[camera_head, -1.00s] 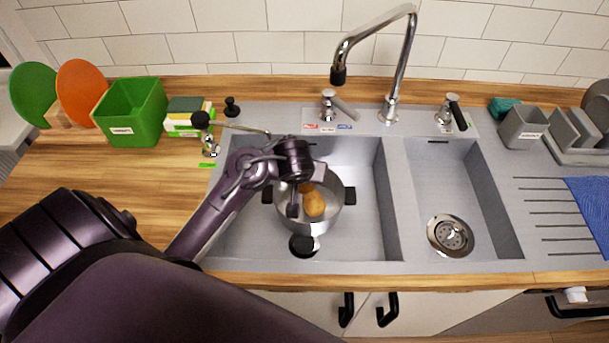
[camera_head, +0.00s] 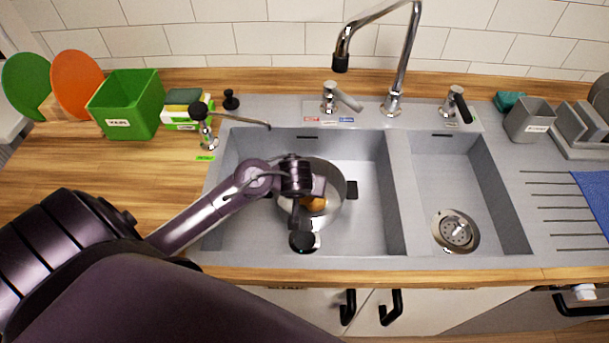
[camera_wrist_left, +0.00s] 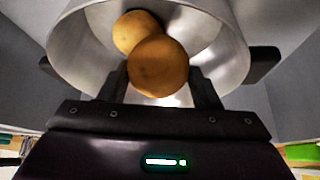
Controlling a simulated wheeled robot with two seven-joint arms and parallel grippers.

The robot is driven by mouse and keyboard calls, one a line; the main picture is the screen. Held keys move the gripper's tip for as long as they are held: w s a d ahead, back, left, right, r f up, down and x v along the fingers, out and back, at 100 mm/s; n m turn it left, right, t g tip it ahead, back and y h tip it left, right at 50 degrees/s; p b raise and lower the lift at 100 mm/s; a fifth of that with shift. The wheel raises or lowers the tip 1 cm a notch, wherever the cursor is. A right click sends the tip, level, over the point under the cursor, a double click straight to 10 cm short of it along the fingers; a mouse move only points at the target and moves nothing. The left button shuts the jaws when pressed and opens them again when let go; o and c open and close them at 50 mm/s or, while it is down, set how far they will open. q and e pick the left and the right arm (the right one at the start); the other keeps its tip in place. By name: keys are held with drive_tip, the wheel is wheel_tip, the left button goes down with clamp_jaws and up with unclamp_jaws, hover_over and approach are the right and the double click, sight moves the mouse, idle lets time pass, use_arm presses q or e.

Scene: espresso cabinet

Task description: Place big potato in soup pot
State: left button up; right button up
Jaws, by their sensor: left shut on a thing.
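The soup pot (camera_head: 335,217), a metal pot with black handles, stands in the left sink basin; its inside wall also shows in the left wrist view (camera_wrist_left: 222,55). My left gripper (camera_wrist_left: 160,85) is shut on a brown potato (camera_wrist_left: 158,68), held over the pot's opening. A second potato (camera_wrist_left: 136,27) shows beyond it in the pot and looks smaller, perhaps from distance. In the head view, one potato (camera_head: 314,203) shows partly behind my left gripper (camera_head: 301,222); the other is hidden. My right gripper is not in view.
A tall faucet (camera_head: 403,60) rises behind the sink. The right basin (camera_head: 450,180) is empty. A green bin (camera_head: 128,105), a sponge box (camera_head: 181,118) and cutting boards (camera_head: 77,85) stand on the left counter. Grey holders (camera_head: 528,121) stand at the right.

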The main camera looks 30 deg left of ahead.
use_arm(q)
drive_tip(key=o, duration=1)
drive_tip(key=shift+o, duration=0.3)
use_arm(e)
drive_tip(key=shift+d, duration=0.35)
use_arm(q)
drive_tip(key=shift+r, duration=0.1)
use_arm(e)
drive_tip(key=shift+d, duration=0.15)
use_arm(q)
drive_tip(key=shift+r+p, duration=0.3)
drive_tip(key=p+v, duration=0.2)
drive_tip(key=v, duration=0.9)
drive_tip(key=shift+s+r, duration=0.25)
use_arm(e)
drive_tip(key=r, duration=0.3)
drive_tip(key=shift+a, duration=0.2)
